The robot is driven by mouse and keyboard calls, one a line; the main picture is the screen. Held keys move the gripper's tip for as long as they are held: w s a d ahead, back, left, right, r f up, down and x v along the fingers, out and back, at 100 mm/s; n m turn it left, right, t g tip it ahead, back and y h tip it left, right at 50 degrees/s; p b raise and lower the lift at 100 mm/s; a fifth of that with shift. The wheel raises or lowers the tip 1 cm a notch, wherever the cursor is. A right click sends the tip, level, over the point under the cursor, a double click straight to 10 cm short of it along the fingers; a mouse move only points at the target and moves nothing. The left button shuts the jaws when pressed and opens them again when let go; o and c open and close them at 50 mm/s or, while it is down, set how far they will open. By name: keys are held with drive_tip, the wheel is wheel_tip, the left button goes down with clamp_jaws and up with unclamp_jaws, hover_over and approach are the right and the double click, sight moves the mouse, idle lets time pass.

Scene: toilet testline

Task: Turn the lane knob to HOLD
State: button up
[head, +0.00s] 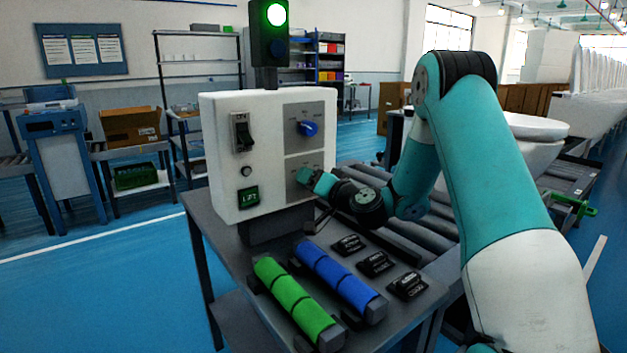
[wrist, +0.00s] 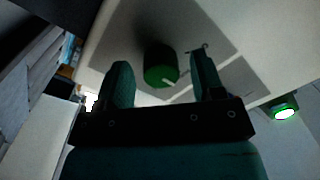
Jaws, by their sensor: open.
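A white control box (head: 228,160) stands on the bench, with two grey dial panels on its face. A blue knob (head: 308,128) sits on the upper panel. My gripper (head: 312,179) is at the lower panel and covers most of its dial. In the wrist view a green knob (wrist: 160,66) with a white pointer line lies between the two fingers of my gripper (wrist: 162,76). The fingers are open, with a visible gap on each side of the knob. The pointer line slants to the lower right in that view. The dial labels are too small to read.
The box also carries a black switch (head: 242,132) and a small green display (head: 248,196). A signal light (head: 276,14) above glows green. Green (head: 295,300) and blue (head: 338,280) rolls and several black blocks (head: 376,263) lie on the bench. A roller conveyor runs behind.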

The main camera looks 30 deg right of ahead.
drive_tip(key=c, duration=0.9)
drive_tip(key=m, duration=1.1)
drive_tip(key=shift+p, duration=0.3)
drive_tip(key=shift+h, duration=0.3)
drive_tip(key=o, duration=0.9)
